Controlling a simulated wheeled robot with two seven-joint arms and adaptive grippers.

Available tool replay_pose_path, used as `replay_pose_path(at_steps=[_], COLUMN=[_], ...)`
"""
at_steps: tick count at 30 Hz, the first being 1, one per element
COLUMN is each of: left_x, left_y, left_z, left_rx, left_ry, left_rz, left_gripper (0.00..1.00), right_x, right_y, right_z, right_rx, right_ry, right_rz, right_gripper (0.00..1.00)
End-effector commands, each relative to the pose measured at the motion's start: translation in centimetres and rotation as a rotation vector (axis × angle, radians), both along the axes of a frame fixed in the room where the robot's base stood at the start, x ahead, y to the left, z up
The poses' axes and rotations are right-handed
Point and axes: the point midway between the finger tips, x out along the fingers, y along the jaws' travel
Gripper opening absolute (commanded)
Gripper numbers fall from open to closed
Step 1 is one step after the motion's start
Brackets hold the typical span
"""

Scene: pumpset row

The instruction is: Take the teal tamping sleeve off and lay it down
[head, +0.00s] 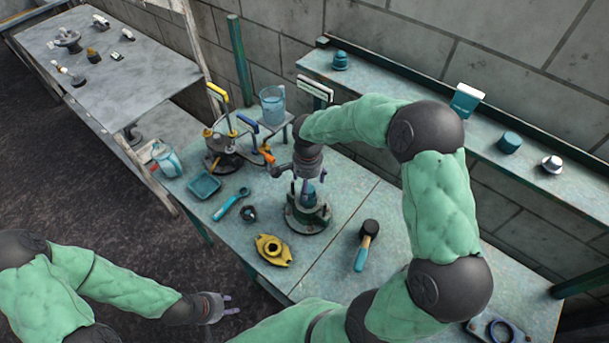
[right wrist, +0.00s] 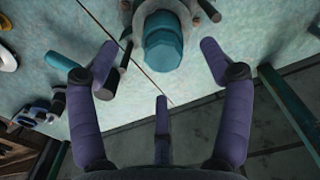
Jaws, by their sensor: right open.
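The teal tamping sleeve (head: 308,199) stands upright on a round dark green flanged base (head: 307,222) on the bench. In the right wrist view the teal sleeve (right wrist: 163,45) is at the top centre, beyond my fingertips. My right gripper (head: 305,184) points down just above the sleeve, partly hiding it. Its purple fingers are spread, and nothing is between them in the right wrist view (right wrist: 162,75). My left gripper (head: 228,304) is low at the left, off the front edge of the bench, with its fingers apart and empty.
A black-headed mallet (head: 367,240) lies right of the base. A clamp fixture (head: 225,150) and a jug (head: 272,105) stand behind. A shelf (head: 430,118) runs along the wall.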

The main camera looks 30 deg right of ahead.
Motion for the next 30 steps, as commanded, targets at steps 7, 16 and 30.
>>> replay_pose_path(at_steps=[7, 16, 30], left_x=[0.0, 0.0, 0.0], left_y=[0.0, 0.0, 0.0], left_z=[-0.4, -0.7, -0.7], left_rx=[0.000, 0.000, 0.000], left_ry=[-0.001, -0.001, -0.001], left_rz=[0.000, 0.000, 0.000], left_gripper=[0.40, 0.40, 0.40], right_x=[-0.1, 0.0, 0.0], right_y=[0.0, 0.0, 0.0], right_z=[-4.4, -7.3, -7.7], right_rx=[0.000, 0.000, -0.001], right_ry=[0.002, 0.000, -0.001], right_rz=[0.001, 0.001, 0.002], right_gripper=[0.80, 0.80, 0.54])
